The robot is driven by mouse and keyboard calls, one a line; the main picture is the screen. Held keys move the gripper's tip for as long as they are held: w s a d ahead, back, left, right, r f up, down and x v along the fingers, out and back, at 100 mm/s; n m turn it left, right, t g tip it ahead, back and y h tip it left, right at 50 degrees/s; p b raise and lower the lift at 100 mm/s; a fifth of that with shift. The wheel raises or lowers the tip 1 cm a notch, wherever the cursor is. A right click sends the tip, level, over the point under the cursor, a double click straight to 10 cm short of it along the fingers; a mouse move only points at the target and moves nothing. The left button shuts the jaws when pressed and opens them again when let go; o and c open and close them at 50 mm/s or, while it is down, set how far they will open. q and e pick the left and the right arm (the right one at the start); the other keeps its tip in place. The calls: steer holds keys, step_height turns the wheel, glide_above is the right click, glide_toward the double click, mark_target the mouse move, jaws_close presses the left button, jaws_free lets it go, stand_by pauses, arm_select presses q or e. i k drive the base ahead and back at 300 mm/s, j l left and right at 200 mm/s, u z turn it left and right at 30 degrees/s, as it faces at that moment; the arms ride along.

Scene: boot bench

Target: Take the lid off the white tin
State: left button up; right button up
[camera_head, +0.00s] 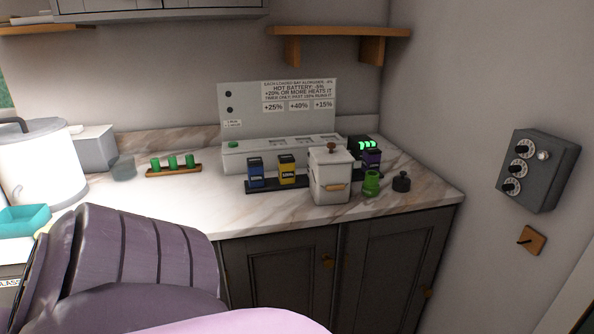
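The white tin (329,178) stands upright near the front edge of the marble counter. Its white lid (330,157) sits on top and has a dark brown knob (331,147). A small wooden handle or tag (335,188) shows on the tin's front. The tin's inside is hidden by the lid. Neither of my grippers shows in this view.
Blue (255,172) and yellow (287,169) blocks stand left of the tin. A grey device (280,150) is behind. The lower left view is blocked close to the camera.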

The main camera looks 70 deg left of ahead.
mark_target(332, 153)
steer(key=u, duration=1.9)
steer(key=i+l, duration=0.1)
steer(key=i, duration=0.15)
steer(key=i+l+u, duration=0.5)
steer(key=i+j, duration=0.05)
